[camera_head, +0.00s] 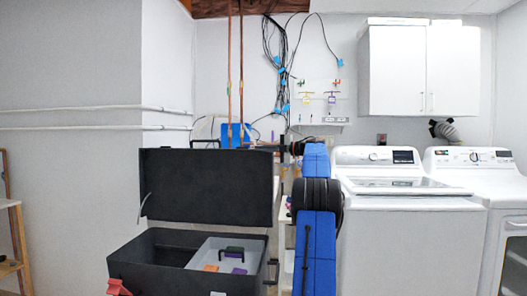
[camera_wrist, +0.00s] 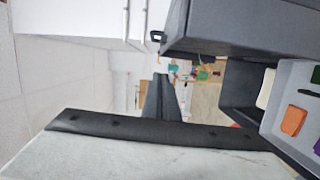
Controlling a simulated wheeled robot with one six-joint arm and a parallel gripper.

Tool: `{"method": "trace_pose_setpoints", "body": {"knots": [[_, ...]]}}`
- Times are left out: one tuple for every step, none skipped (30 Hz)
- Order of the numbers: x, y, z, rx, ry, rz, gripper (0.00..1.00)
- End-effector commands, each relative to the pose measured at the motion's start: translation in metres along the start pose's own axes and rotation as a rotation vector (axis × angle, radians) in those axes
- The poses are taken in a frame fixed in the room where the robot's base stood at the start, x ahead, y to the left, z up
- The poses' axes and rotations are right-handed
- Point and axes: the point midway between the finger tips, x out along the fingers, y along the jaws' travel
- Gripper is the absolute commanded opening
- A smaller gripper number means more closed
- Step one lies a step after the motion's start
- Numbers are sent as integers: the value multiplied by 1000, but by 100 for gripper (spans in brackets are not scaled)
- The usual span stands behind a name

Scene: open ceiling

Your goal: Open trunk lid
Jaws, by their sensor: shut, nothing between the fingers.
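The black trunk (camera_head: 150,262) stands at the lower left of the head view. Its lid (camera_head: 205,185) is raised about upright behind the box, with a small dark handle (camera_head: 205,142) on its top edge. The dark lid (camera_wrist: 235,28) also fills the upper right of the wrist view, with the handle (camera_wrist: 157,37) at its end. My gripper (camera_head: 262,147) is near the lid's upper right corner in the head view. In the wrist view my gripper's dark fingers (camera_wrist: 160,80) are together and empty, apart from the lid. Contact elsewhere is hidden.
A grey tray (camera_head: 200,250) inside the trunk holds small orange and purple things. A white washer (camera_head: 405,235) and a second white machine (camera_head: 500,200) stand at right. A white cabinet (camera_head: 395,70) hangs above. A wooden rack (camera_head: 12,235) stands far left.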

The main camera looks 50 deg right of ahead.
Motion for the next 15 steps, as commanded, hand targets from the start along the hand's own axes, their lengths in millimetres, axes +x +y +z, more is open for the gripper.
{"method": "trace_pose_setpoints", "body": {"knots": [[-8,-1,1,2,-1,0,0],[-13,-1,0,1,-1,0,0],[-20,-1,0,1,-2,0,0],[-25,0,0,0,-1,0,0],[-30,0,0,0,0,0,0],[-37,0,-1,0,0,0,0],[-42,0,0,0,-1,0,0],[-48,0,0,0,-1,0,0],[-54,0,-1,0,0,0,0],[-58,0,-1,0,1,0,0],[-63,0,-1,0,1,0,0],[-68,0,-1,0,0,0,0],[-72,0,-1,0,1,0,0],[-74,0,-1,0,1,0,0],[-78,0,-1,0,2,0,0]]}}
